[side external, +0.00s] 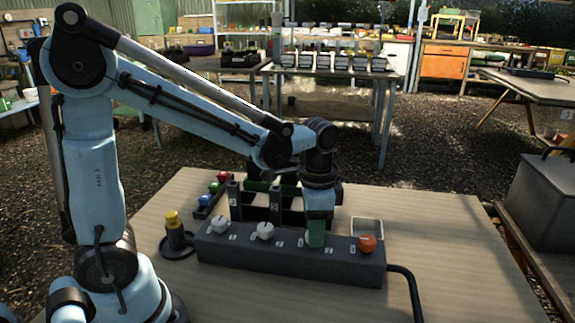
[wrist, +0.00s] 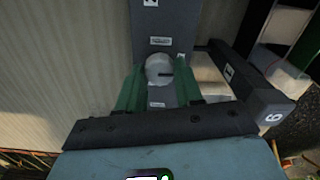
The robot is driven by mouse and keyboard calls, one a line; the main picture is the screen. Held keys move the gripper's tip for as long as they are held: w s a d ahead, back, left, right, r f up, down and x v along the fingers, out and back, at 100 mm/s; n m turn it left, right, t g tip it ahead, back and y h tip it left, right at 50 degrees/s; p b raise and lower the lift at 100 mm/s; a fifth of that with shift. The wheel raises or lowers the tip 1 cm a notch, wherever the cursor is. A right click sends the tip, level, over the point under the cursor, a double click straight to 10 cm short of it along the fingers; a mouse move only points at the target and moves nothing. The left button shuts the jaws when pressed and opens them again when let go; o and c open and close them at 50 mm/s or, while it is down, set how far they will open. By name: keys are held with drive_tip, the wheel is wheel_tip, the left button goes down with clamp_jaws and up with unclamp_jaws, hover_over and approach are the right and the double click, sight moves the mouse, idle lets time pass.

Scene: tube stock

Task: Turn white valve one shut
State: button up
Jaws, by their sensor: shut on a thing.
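A dark grey valve block (side external: 290,262) lies on the table with a row of knobs on top. Two white valve knobs, the left one (side external: 220,226) and the middle one (side external: 265,230), stand free. My gripper (side external: 316,238) points down over the block, between the middle white knob and an orange knob (side external: 367,243). In the wrist view its green fingers are shut on a round white valve knob (wrist: 158,69), one on each side. A dark mark on that knob points right. In the side view the fingers hide this knob. I cannot read its number.
A yellow-topped bottle (side external: 174,226) stands in a dark dish at the block's left end. Red, green and blue pieces (side external: 214,188) and dark numbered racks (side external: 275,205) are behind the block. A small tray (side external: 367,227) and a black hose (side external: 408,285) are at the right. The table front is clear.

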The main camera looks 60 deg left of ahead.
drive_tip(key=shift+m, duration=0.3)
drive_tip(key=o, duration=1)
drive_tip(key=shift+o, duration=0.2)
drive_tip(key=shift+r, duration=0.1)
wheel_tip(320, 180, up, 12)
idle(0.5)
drive_tip(key=shift+s+a+f+n+t, duration=0.4)
drive_tip(key=shift+s+f+n+t, duration=0.5)
drive_tip(key=shift+f+n+t, duration=0.3)
drive_tip(key=shift+s+a+f+n+t, duration=0.45)
drive_tip(key=shift+s+f+n+t, duration=0.45)
drive_tip(key=shift+f+n+t, duration=0.25)
drive_tip(key=shift+s+a+f+n+t, duration=0.4)
drive_tip(key=shift+s+f+n+t, duration=0.5)
drive_tip(key=shift+f+n+t, duration=0.3)
